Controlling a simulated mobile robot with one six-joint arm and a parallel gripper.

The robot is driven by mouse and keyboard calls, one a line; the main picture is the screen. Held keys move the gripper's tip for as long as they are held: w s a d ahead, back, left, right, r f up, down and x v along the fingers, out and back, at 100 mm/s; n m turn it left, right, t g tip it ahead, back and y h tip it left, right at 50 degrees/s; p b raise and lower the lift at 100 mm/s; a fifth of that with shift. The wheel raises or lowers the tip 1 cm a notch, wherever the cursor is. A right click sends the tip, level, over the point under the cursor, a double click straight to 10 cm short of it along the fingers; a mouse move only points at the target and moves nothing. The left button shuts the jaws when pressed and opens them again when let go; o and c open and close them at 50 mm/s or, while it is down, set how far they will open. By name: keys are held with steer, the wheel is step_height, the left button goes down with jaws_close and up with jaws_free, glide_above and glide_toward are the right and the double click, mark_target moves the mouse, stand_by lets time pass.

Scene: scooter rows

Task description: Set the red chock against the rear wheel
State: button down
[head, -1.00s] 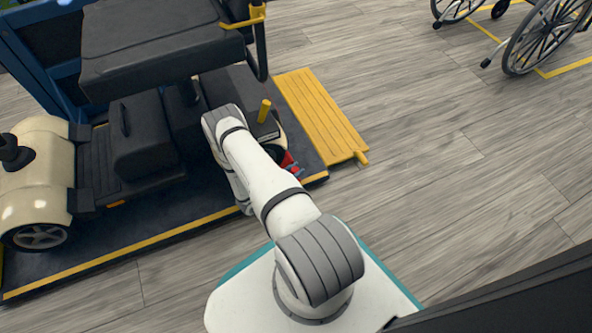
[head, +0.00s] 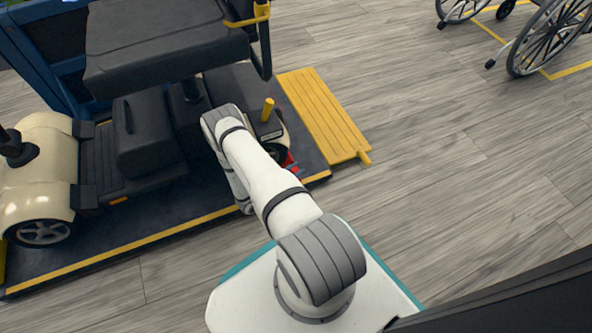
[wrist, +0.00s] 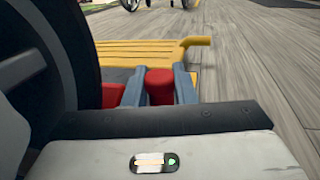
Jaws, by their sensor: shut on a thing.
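The red chock (wrist: 158,90) is between the two blue-grey fingers of my gripper (wrist: 159,79) in the wrist view. More red (wrist: 114,95) shows left of the left finger, beside the dark tyre of the rear wheel (wrist: 84,62). In the head view a small part of the chock (head: 289,160) shows at the scooter's right end, close to the rear wheel (head: 279,151). My arm hides most of that wheel and my gripper there. Whether the chock touches the tyre cannot be told.
The cream scooter (head: 42,170) stands on a dark platform (head: 150,232) with yellow edging. A yellow ramp (head: 323,112) extends at its right end. Wheelchairs (head: 545,38) stand far right; the grey floor between is open.

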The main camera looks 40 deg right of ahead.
stand_by(0.4)
steer(key=c, duration=1.1)
jaws_free()
steer(key=a+p, duration=0.2)
steer(key=a, duration=0.5)
steer(key=shift+s+a, duration=0.1)
steer(key=shift+a, duration=0.25)
